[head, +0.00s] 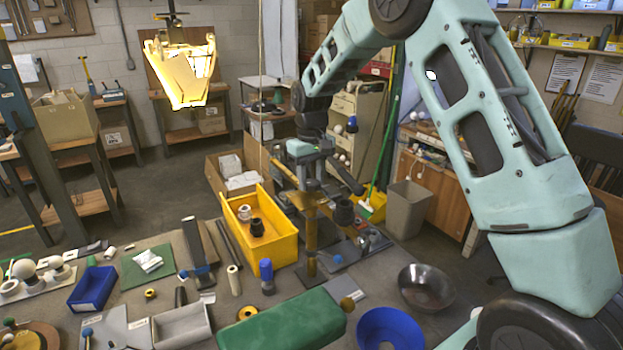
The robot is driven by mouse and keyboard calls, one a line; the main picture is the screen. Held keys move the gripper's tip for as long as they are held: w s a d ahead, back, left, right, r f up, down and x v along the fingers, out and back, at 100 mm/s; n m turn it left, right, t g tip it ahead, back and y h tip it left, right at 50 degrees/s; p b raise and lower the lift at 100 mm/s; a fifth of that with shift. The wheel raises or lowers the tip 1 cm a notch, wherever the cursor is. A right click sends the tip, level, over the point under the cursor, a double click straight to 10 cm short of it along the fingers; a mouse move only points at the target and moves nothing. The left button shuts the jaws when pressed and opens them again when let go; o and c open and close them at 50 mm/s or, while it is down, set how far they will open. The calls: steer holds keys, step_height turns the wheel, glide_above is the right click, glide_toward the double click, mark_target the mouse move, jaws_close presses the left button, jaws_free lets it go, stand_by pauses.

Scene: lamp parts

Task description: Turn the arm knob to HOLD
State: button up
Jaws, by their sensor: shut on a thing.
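A brass-coloured lamp post (311,235) stands upright on the bench near the middle of the head view. Dark arm pieces (345,177) and a black cup-shaped part (344,212) are at its upper right. My gripper (306,180) points down at the top of the post. It is shut on a small part there, which seems to be the arm knob. The jaws and the wrist cover most of that part, so its marks and its turn angle cannot be read.
A yellow bin (262,252) with small parts stands close left of the post. A blue-capped bottle (266,275), a green block (290,325), a metal bowl (426,286) and a blue bowl (389,328) lie in front. A lit lamp head (185,72) hangs at the upper left.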

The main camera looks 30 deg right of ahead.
mark_target(312, 182)
steer(key=shift+r+m, duration=0.1)
steer(key=shift+m, duration=0.3)
steer(key=o, duration=1)
step_height(312, 182, up, 17)
steer(key=b, duration=0.3)
steer(key=shift+r+b, duration=0.15)
steer(key=shift+b, duration=0.25)
